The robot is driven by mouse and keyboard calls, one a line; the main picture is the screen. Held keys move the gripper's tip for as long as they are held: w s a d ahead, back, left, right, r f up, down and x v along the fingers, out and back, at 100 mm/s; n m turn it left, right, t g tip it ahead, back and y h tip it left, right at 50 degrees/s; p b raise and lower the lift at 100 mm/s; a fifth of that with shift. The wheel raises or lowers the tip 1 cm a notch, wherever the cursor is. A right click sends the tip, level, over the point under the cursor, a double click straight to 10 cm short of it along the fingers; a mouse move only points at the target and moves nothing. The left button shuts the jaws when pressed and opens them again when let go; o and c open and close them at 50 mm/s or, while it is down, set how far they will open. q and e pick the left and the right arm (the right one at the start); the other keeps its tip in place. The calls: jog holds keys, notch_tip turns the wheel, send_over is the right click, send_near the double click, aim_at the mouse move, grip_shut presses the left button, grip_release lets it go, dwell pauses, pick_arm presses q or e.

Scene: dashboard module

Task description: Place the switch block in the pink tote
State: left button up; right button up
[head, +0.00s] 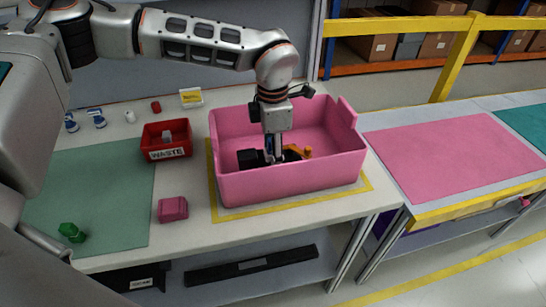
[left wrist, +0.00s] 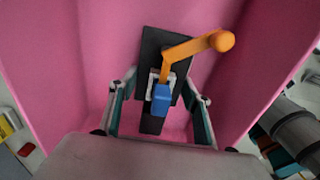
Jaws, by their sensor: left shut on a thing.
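The switch block is a dark block with an orange lever ending in a round knob, plus a blue part and a white part. It shows in the left wrist view (left wrist: 150,50) and, partly hidden, in the head view (head: 249,158). My left gripper (head: 272,155) reaches down inside the pink tote (head: 285,184) and is shut on the switch block; its fingers (left wrist: 158,100) lie on both sides of the block. The block is below the tote's rim, but I cannot tell if it touches the floor. My right gripper is not in view.
A red waste bin (head: 164,153) and a dark pink block (head: 172,209) stand left of the tote. A green part (head: 72,232) lies on the green mat (head: 110,190). A pink mat (head: 455,155) lies clear on the right table. Small parts lie at the back left.

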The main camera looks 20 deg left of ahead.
pick_arm(q)
jog(key=shift+f, duration=0.7)
jog(key=o, duration=1.2)
jog(key=shift+f, duration=0.1)
jog(key=shift+o, duration=0.2)
notch_tip(320, 180, up, 12)
jog(key=shift+r+p, duration=0.15)
jog(key=shift+p, duration=0.25)
